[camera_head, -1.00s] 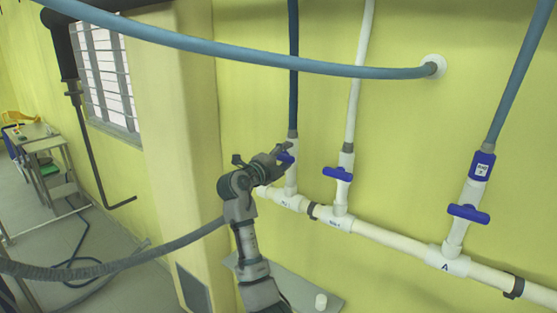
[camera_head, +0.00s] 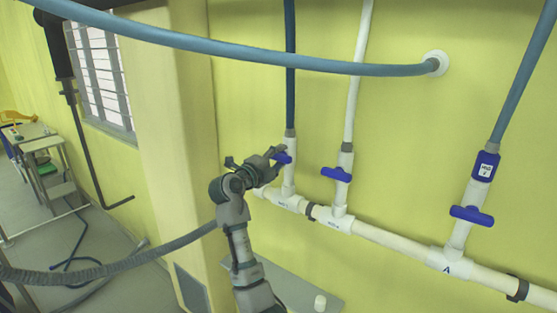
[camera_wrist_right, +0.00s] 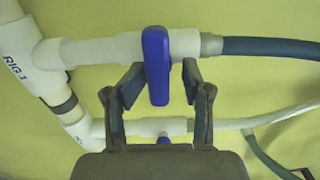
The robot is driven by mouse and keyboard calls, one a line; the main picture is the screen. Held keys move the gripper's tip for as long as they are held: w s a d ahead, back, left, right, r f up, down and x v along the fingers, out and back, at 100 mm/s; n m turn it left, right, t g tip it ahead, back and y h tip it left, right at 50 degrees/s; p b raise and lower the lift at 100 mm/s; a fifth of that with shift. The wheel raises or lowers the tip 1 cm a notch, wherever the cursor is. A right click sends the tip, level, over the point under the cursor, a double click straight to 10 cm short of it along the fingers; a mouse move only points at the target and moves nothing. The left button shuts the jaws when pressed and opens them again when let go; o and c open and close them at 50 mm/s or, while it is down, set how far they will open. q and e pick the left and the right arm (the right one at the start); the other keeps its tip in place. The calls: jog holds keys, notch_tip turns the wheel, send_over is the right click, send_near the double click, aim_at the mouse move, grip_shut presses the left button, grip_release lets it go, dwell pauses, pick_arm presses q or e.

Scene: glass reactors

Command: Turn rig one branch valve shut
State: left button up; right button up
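The rig one branch valve has a blue handle (camera_head: 284,158) on a white branch pipe, with a dark blue hose above it. In the right wrist view this handle (camera_wrist_right: 156,65) lies crosswise to its branch pipe. The label RIG 1 (camera_wrist_right: 15,68) shows on the main pipe at the left there. My right gripper (camera_head: 276,156) is at this handle in the head view. In the wrist view its two fingers (camera_wrist_right: 161,82) are open on either side of the handle, with a gap visible at each side. My left gripper is not in view.
A second blue valve handle (camera_head: 336,174) is just to the right, and a third (camera_head: 471,215) is further right on the same white main pipe (camera_head: 385,238). A blue hose (camera_head: 260,58) crosses above. A grey corrugated hose (camera_head: 110,269) runs at lower left.

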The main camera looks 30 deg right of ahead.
jog(key=shift+s+a+f, duration=0.1)
jog(key=shift+s+a, duration=0.15)
jog(key=shift+a, duration=0.05)
jog(key=v, duration=1)
jog(key=shift+a+f, duration=0.2)
jog(key=shift+a, duration=0.05)
